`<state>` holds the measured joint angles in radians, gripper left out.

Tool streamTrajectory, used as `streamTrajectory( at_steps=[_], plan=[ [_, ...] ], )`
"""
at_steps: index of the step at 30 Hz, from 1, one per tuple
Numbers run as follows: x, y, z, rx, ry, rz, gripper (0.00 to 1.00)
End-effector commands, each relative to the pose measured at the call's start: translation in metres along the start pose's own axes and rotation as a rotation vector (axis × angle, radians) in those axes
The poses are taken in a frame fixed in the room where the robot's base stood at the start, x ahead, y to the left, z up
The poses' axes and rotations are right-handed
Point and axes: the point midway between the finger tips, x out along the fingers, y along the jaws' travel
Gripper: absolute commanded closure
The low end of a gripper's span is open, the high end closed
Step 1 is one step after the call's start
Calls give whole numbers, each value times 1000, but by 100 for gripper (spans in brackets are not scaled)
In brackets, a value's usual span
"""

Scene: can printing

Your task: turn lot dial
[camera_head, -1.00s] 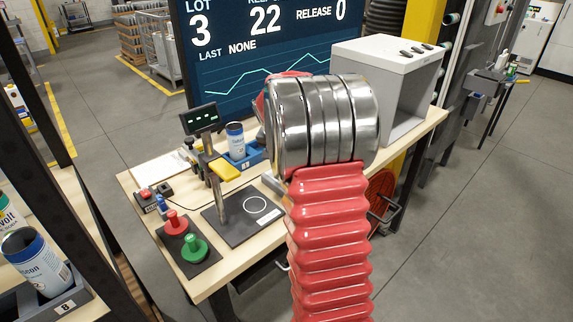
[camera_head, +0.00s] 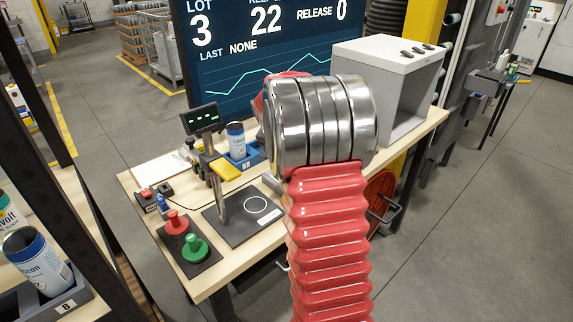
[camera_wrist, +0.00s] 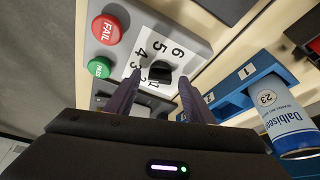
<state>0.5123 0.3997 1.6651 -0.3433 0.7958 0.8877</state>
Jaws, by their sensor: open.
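The lot dial (camera_wrist: 160,72) is a black knob on a white plate with numbers around it, seen in the wrist view. My gripper (camera_wrist: 159,80) is open, with one dark finger on each side of the knob. I cannot tell whether either finger touches it. The lot screen (camera_head: 255,50) in the head view reads LOT 3. In the head view, my arm hides the gripper, and I cannot make out the dial.
A red FAIL button (camera_wrist: 107,29) and a green button (camera_wrist: 100,67) sit left of the dial. A blue tray (camera_wrist: 245,80) and a blue-white can (camera_wrist: 290,125) stand to the right. A grey box (camera_head: 388,85) stands at the workbench's (camera_head: 215,275) back right.

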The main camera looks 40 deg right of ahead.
Motion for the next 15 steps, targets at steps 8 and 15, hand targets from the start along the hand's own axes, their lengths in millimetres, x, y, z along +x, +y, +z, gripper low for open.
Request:
streamTrajectory(
  at_steps=[8,15],
  plan=[
    [-4,0,-1,0,1,-1,52],
    [-32,-1,-1,0,3,-3,52]
  ],
)
